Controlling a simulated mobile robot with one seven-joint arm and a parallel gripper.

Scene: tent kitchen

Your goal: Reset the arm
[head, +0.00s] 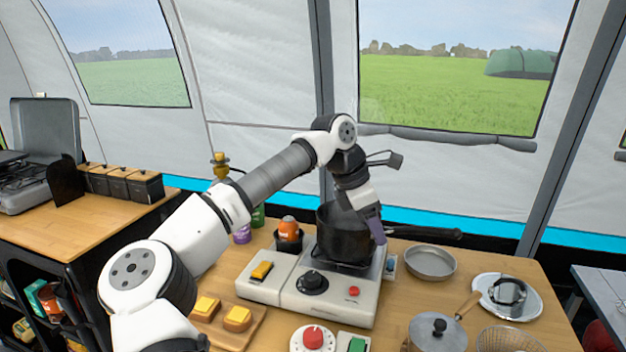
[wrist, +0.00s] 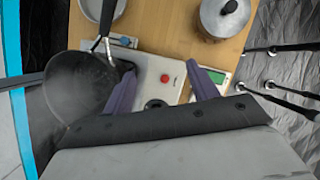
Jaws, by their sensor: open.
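My arm reaches from the lower left over the table to the cooker. My gripper (head: 377,232) points down at the right side of a dark pot (head: 338,240). In the wrist view my gripper (wrist: 163,84) has its two purple fingers well apart, with nothing between them but the cooker top below. The pot (wrist: 75,85) stands on the white cooker (head: 318,302) and lies left of the fingers in the wrist view. Whether the left finger touches the pot I cannot tell. The cooker has a black knob and a red button.
A grey pan (head: 431,262), a silver plate (head: 507,297) and a lidded pot (head: 437,332) stand on the right. A cutting board (head: 232,335) with yellow-topped pieces is at front left. An orange item (head: 288,229) in a black cup is behind the cooker. The pot's handle (head: 425,232) sticks out right.

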